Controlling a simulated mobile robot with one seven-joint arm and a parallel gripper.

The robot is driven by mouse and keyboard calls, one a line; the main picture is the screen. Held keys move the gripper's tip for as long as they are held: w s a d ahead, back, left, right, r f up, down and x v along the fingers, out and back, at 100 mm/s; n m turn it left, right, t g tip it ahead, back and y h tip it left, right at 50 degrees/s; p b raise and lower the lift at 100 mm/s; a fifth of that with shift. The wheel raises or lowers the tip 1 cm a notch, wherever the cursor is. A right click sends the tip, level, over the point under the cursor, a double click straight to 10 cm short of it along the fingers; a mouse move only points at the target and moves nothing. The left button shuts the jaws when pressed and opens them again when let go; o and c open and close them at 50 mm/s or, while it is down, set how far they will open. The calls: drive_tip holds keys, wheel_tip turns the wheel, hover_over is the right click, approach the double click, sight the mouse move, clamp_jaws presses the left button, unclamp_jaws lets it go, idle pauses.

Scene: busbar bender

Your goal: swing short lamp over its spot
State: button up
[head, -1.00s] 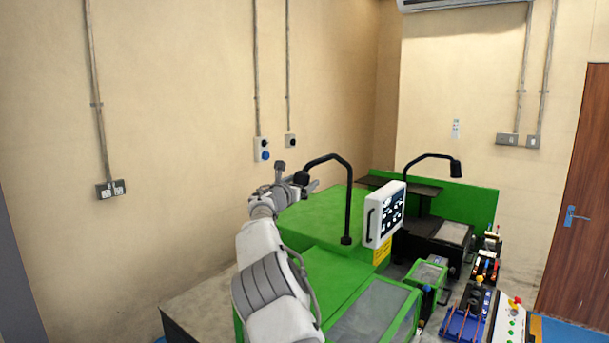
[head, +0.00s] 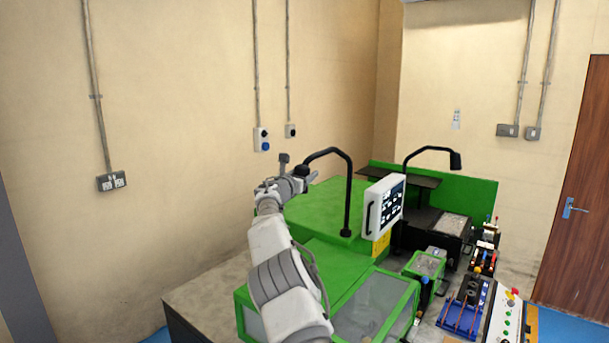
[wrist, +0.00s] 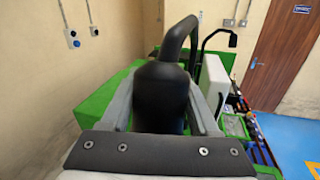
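The near lamp is a black arched arm (head: 348,180) rising from the green machine, with its dark head at the left end. In the wrist view its black head (wrist: 162,95) fills the space between the fingers of my gripper (wrist: 163,92), with no clear gap on either side. My gripper (head: 300,178) looks shut on this head, left of the lamp's post. A second black lamp (head: 455,160) arches over the far machine part, its head at the right; it also shows in the wrist view (wrist: 232,40). I cannot tell by size which lamp is the short one.
A white control panel (head: 384,208) stands right of the near lamp's post. The green machine top (head: 310,215) lies below the lamp. Tools and a button box (head: 508,318) are at the right. Wall sockets (head: 111,181) are at the left.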

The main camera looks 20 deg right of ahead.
clamp_jaws()
drive_tip(key=shift+b, duration=0.3)
